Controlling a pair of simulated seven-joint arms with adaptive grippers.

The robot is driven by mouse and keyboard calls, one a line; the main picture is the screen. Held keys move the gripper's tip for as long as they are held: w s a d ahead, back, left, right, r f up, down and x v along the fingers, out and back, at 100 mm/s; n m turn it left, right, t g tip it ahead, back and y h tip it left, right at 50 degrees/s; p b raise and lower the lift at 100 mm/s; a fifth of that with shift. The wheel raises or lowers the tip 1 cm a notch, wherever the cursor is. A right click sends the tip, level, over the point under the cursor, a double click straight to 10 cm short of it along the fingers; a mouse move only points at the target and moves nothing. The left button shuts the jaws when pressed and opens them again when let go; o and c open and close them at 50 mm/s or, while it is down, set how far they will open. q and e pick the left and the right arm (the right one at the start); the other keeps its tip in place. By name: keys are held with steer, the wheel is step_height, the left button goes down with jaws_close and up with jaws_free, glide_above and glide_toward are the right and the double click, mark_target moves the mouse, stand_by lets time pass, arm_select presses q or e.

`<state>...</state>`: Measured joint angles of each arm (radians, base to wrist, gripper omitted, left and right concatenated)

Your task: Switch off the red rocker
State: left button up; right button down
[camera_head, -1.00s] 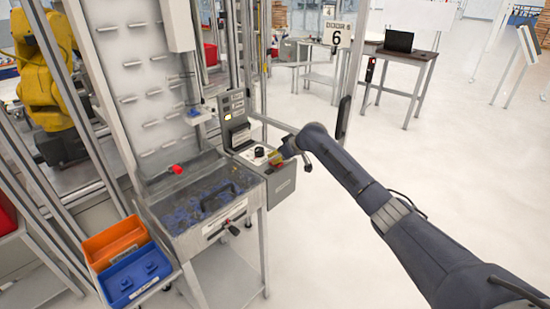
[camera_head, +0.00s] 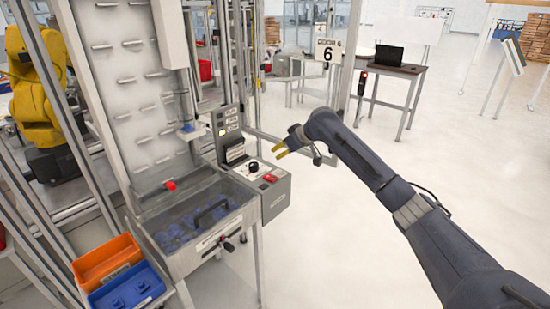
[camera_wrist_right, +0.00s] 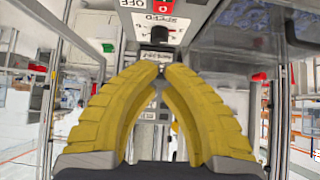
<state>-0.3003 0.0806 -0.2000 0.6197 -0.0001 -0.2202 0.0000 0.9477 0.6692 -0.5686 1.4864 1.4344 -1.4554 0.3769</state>
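The red rocker (camera_head: 270,178) sits on the top of a grey control box, at the front right of the machine. In the right wrist view the rocker (camera_wrist_right: 163,9) is at the top edge, partly cut off, with a "0" mark and an "OFF" label beside it. I cannot tell which side is pressed in. My right gripper (camera_head: 281,150) is above and to the right of the box, apart from the rocker. In the right wrist view its yellow fingers (camera_wrist_right: 162,70) come together at the tips with nothing between them. My left gripper is not in view.
A black knob (camera_head: 253,168) sits next to the rocker, and a column of labelled buttons (camera_head: 228,121) stands behind. A clear-covered bin (camera_head: 200,222) with a black handle is left of the box. Orange (camera_head: 105,259) and blue (camera_head: 128,288) bins stand lower left.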

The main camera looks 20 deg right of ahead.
steer(key=shift+s+d+r, duration=0.15)
steer(key=shift+s+r, duration=0.2)
steer(key=shift+r, duration=0.1)
